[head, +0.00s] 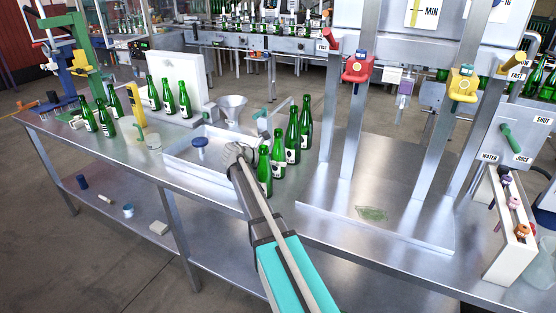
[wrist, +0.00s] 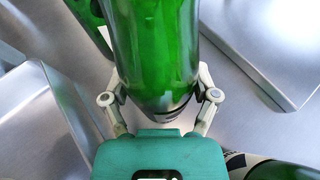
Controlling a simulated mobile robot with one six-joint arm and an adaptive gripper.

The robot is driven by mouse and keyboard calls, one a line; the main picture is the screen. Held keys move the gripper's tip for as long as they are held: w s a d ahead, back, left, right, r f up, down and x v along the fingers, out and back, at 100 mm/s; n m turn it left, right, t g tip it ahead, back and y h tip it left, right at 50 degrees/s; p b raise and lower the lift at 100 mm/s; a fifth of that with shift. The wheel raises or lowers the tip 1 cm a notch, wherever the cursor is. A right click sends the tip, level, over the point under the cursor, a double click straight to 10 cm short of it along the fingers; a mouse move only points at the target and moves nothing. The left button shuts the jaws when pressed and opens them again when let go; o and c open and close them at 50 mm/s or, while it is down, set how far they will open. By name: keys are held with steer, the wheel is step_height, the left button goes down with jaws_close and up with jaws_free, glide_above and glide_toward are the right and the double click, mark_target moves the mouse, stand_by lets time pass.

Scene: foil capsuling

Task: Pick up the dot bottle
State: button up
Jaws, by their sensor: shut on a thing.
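In the wrist view, my gripper (wrist: 158,115) has its two fingers closed around the lower body of a green bottle (wrist: 155,50). A strip of the bottle's white label with black print shows low down, too little to tell whether it carries a dot. In the head view, my gripper (head: 243,153) is at the left of a group of green bottles on the steel table. The nearest bottle (head: 265,165) in this group is beside the gripper. Others, with black marks on white labels, include one bottle (head: 279,155) and a taller one (head: 292,135).
In the wrist view, other bottles are close at top left (wrist: 88,22) and bottom right (wrist: 265,168). A white tray (head: 178,165) lies left of the gripper. A steel stand's base plate (head: 385,205) is to the right. More bottles (head: 168,97) stand farther left.

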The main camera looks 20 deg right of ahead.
mark_target(277, 136)
steer(key=shift+r, duration=0.15)
step_height(277, 136, up, 10)
steer(key=p, duration=1)
steer(key=shift+a, duration=0.15)
stand_by(1.1)
